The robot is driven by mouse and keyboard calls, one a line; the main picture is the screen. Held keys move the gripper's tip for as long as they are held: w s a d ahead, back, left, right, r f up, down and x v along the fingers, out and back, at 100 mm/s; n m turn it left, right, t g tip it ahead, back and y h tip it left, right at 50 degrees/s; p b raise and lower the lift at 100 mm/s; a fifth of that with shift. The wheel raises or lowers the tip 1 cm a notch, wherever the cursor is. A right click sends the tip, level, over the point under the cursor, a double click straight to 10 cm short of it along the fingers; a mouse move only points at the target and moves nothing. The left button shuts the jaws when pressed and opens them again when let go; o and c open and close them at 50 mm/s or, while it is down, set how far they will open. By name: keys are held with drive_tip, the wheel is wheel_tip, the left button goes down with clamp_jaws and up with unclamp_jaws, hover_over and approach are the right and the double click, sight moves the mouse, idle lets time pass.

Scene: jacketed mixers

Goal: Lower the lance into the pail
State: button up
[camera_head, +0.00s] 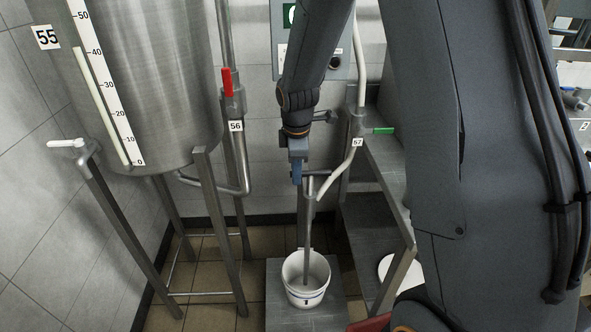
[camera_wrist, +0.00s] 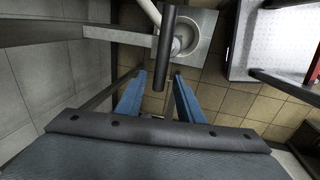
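The lance (camera_head: 308,225) is a grey metal tube with a short crossbar handle and a pale hose at its top. It stands nearly upright, and its lower end shows inside the opening of the white pail (camera_head: 293,283). How deep it sits is hard to tell. My gripper (camera_head: 297,178) points down at the handle, its blue fingers beside it. In the wrist view, the dark handle bar (camera_wrist: 164,60) lies between my two spread fingers (camera_wrist: 159,75), with gaps visible on both sides. The pail (camera_wrist: 205,38) is partly hidden behind the bar there.
The pail stands on a grey platform (camera_head: 275,312). A steel tank (camera_head: 185,75) on legs is at left, with a red-handled valve (camera_head: 228,82) beside it. A green-handled valve (camera_head: 383,131) and grey steps (camera_head: 375,220) are at right. Tiled floor (camera_head: 210,262) is open left of the platform.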

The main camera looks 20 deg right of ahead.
wheel_tip(320, 180, up, 8)
drive_tip(key=s, duration=0.1)
drive_tip(key=shift+s+a+f+b, duration=0.15)
drive_tip(key=shift+s+f+b, duration=0.1)
drive_tip(key=shift+b, duration=0.2)
